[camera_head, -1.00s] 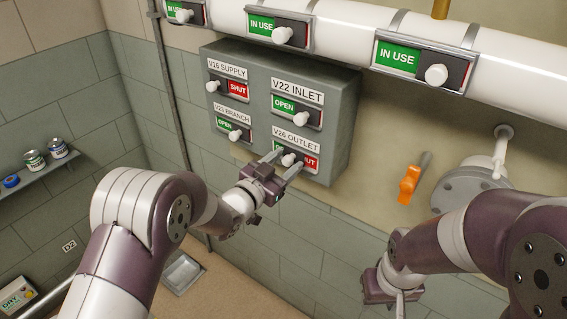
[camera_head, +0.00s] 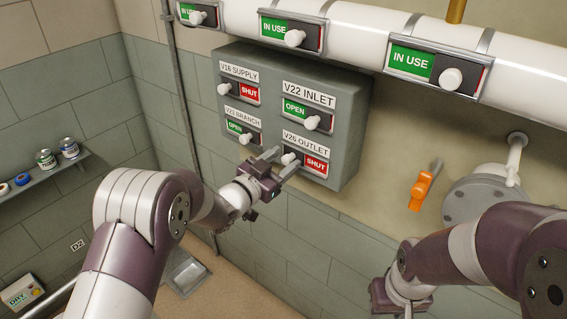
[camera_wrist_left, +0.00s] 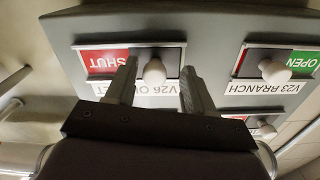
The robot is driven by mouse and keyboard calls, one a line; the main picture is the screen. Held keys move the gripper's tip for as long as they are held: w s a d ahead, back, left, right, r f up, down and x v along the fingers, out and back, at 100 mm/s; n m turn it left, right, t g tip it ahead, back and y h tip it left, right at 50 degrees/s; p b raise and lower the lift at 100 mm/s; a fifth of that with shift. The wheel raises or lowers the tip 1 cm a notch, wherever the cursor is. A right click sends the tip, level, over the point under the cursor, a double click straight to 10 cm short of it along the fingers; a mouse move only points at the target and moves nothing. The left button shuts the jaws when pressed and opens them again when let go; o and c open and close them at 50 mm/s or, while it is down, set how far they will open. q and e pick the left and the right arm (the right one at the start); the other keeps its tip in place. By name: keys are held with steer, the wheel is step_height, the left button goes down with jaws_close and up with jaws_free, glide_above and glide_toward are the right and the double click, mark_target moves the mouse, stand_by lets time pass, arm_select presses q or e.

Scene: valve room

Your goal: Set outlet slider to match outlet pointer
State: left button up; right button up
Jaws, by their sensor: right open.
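The V26 OUTLET slider (camera_head: 305,160) is at the lower right of the grey panel. Its white knob (camera_head: 290,159) stands toward the left end, with the red SHUT field fully bare on the right. My left gripper (camera_head: 274,164) is open at the slider. In the left wrist view, its fingers (camera_wrist_left: 160,88) stand on either side of the knob (camera_wrist_left: 154,72), with a gap visible on both sides. An orange lever (camera_head: 420,190) on the wall, right of the panel, may be the outlet pointer; no label for it is visible. My right gripper (camera_head: 402,300) is at the bottom, partly hidden.
The panel (camera_head: 350,110) also holds V16 SUPPLY at SHUT (camera_head: 240,90), V22 INLET at OPEN (camera_head: 308,114) and V23 BRANCH at OPEN (camera_head: 243,131). A white pipe (camera_head: 350,40) with IN USE sliders runs above. A grey flange (camera_head: 485,200) is right of the lever.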

arm_select(q)
steer(key=shift+s, duration=0.15)
steer(key=shift+s+a+f, duration=0.1)
steer(key=shift+s+a, duration=0.15)
steer(key=shift+s, duration=0.05)
steer(key=b+v, duration=0.2)
steer(key=v, duration=0.9)
steer(key=shift+s+a, duration=0.25)
steer(key=shift+s, duration=0.05)
